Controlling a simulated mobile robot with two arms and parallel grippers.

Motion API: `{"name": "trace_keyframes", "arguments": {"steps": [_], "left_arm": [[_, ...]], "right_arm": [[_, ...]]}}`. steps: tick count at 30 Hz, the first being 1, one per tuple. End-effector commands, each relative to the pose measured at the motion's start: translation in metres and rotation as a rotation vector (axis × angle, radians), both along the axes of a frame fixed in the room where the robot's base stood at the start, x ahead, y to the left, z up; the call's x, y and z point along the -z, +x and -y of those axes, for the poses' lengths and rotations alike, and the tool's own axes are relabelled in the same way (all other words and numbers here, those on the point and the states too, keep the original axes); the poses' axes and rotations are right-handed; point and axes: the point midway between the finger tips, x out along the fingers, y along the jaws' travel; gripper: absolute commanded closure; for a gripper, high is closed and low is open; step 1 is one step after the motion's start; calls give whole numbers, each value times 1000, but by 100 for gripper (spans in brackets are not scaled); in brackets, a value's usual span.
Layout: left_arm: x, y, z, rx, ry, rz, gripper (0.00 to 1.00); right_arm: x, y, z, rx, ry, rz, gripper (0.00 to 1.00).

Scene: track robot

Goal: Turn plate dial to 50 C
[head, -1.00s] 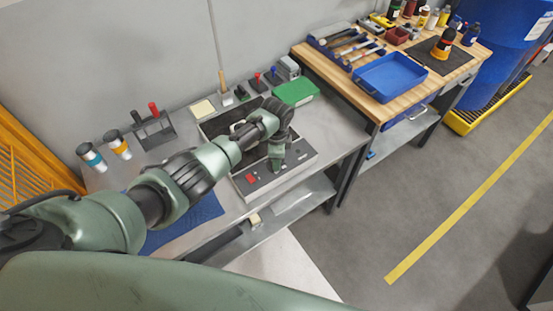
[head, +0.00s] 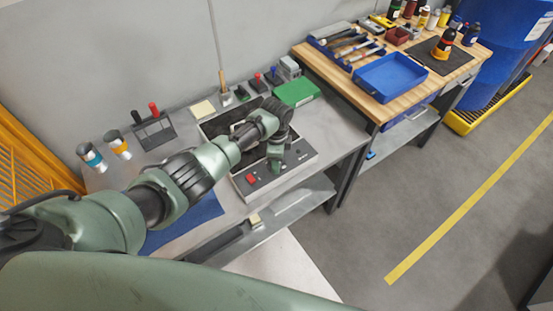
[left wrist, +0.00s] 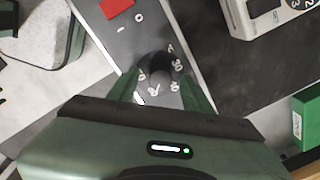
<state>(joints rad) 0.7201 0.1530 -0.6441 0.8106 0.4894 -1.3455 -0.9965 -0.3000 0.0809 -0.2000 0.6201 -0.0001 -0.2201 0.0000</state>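The panel also shows in the left wrist view, with the red switch (left wrist: 116,8) at the top. The black plate dial (left wrist: 158,66) has white numbers around it; its exact setting is unreadable. My left gripper (left wrist: 160,80) points down at the panel, its green fingers apart on either side of the dial. I cannot tell whether they touch it. In the head view my left gripper (head: 275,165) hides the dial.
Two banded containers (head: 117,145) stand at left. A blue mat (head: 200,212) lies in front. A wooden bench with a blue tray (head: 390,77) is at right.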

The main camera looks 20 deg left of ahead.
Motion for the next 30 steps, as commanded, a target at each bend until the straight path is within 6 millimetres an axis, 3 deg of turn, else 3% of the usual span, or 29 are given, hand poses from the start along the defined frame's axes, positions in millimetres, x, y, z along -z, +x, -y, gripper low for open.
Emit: {"name": "trace_keyframes", "arguments": {"steps": [7, 21, 30], "left_arm": [[-8, 0, 0, 0, -1, 2, 50], [-73, -3, 0, 0, 0, 1, 50], [-78, -4, 1, 0, 0, 0, 50]], "right_arm": [[0, 0, 0, 0, 0, 0, 64], [6, 0, 0, 0, 0, 0, 64], [6, 0, 0, 0, 0, 0, 64]]}}
